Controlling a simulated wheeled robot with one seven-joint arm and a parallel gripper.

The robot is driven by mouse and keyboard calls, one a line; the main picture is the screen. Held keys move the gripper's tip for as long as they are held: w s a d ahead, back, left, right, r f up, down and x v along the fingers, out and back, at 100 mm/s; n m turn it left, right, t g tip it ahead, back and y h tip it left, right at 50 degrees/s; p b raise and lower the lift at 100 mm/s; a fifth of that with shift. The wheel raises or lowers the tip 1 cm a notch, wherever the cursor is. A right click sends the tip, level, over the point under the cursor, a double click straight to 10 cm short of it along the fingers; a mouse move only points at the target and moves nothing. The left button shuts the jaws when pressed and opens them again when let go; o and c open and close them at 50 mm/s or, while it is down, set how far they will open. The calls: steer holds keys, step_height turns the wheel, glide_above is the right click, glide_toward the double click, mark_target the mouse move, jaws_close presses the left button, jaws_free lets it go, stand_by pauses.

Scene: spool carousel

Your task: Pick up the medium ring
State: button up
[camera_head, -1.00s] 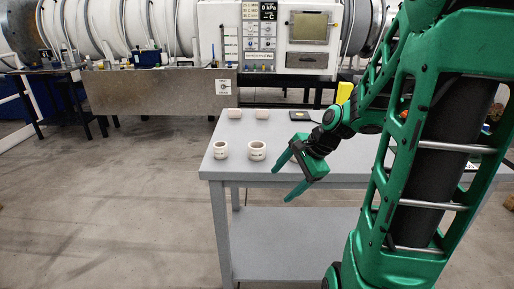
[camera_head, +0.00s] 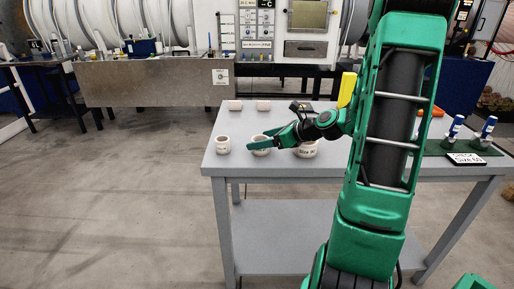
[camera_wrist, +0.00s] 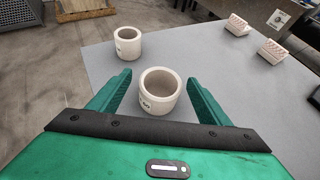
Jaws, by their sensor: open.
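The medium ring (camera_head: 261,152), a cream-white cylinder with dark lettering, stands upright on the grey table. In the wrist view the medium ring (camera_wrist: 158,98) is between my two fingers, with a gap on either side. My gripper (camera_head: 264,139) is open and empty; its fingers (camera_wrist: 160,92) cover part of the ring in the head view. I cannot tell how far the fingertips are above the table. A smaller ring (camera_head: 223,145) stands to the left; it is beyond the fingers in the wrist view (camera_wrist: 128,44). A larger ring (camera_head: 307,150) stands to the right, partly behind my arm.
Two small pale blocks (camera_head: 235,105) (camera_head: 263,105) lie at the table's back left. Blue-topped items (camera_head: 455,127) (camera_head: 487,130) stand on a green mat at the right, by a small sign (camera_head: 466,158). The front left of the table (camera_head: 235,165) is clear.

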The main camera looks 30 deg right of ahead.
steer(key=shift+x, duration=2.75)
steer(key=shift+d, duration=0.1)
steer(key=c, duration=1.2)
